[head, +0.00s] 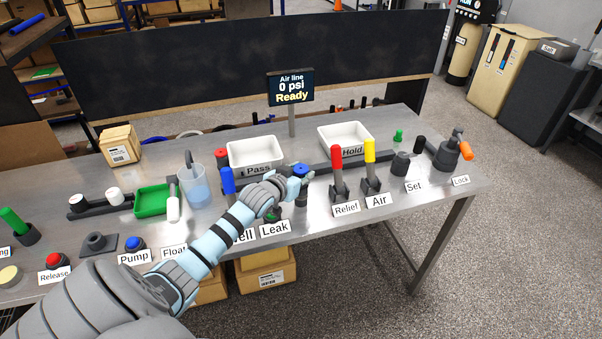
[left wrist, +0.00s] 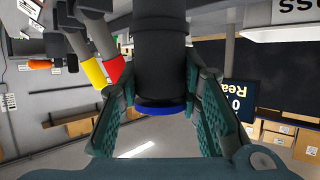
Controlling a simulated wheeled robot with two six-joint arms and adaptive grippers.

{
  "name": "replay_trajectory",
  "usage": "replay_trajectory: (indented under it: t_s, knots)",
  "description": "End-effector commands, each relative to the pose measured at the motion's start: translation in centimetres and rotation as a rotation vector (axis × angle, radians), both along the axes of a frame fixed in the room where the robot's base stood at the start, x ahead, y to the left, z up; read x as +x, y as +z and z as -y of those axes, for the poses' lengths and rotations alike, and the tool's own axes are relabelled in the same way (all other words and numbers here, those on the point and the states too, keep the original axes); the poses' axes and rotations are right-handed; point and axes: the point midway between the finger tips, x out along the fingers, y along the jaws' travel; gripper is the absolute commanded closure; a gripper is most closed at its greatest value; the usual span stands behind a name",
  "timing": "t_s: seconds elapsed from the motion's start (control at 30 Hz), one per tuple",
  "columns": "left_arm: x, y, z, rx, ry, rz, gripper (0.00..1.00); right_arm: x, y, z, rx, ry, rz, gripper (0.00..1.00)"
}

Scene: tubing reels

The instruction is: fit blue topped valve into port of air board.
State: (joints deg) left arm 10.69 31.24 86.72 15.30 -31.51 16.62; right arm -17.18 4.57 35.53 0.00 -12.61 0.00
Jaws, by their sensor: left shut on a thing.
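My left gripper (head: 298,178) is over the middle of the bench, shut on the blue topped valve (head: 301,197). The valve is dark and looks upright, with its blue top between the fingers. In the left wrist view the gripper (left wrist: 163,118) has a teal finger on each side of the valve's black body (left wrist: 160,55) and blue ring. I cannot tell whether the valve's lower end touches anything. A long dark bar (head: 322,163) runs behind it and may be the air board; no port is clearly visible. My right gripper is out of view.
Red and yellow levers, Relief (head: 338,180) and Air (head: 371,172), stand close to the right. The Pass tray (head: 255,165) and Hold tray (head: 345,151) are behind. A blue-handled lever (head: 228,181) is left of my gripper. The sign (head: 290,88) reads 0 psi, Ready.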

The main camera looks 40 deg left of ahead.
Motion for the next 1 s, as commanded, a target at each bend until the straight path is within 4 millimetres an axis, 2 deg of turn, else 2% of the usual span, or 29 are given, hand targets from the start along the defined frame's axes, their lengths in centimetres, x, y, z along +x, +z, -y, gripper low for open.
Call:
replay_trajectory:
  t_s: [0.3, 0.6, 0.63, 0.73, 0.77, 1.0]
  knots:
    - [-0.01, -1.01, 0.01, 0.001, 0.0, 0.0, 0.99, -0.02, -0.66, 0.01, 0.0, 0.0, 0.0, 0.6]
    - [-0.01, -1.09, 0.01, 0.0, 0.0, 0.0, 0.99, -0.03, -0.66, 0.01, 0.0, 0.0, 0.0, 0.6]
    - [0.0, -1.09, 0.02, 0.0, 0.0, 0.0, 0.65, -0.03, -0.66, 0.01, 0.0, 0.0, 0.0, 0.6]
    - [0.0, -1.09, 0.02, 0.0, 0.0, 0.0, 0.49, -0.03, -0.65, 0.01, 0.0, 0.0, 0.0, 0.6]
    - [0.0, -1.08, 0.01, 0.0, 0.0, 0.0, 0.45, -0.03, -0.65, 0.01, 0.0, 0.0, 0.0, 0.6]
    - [-0.01, -1.11, 0.01, 0.0, 0.0, -0.001, 0.45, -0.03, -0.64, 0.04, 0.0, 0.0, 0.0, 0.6]
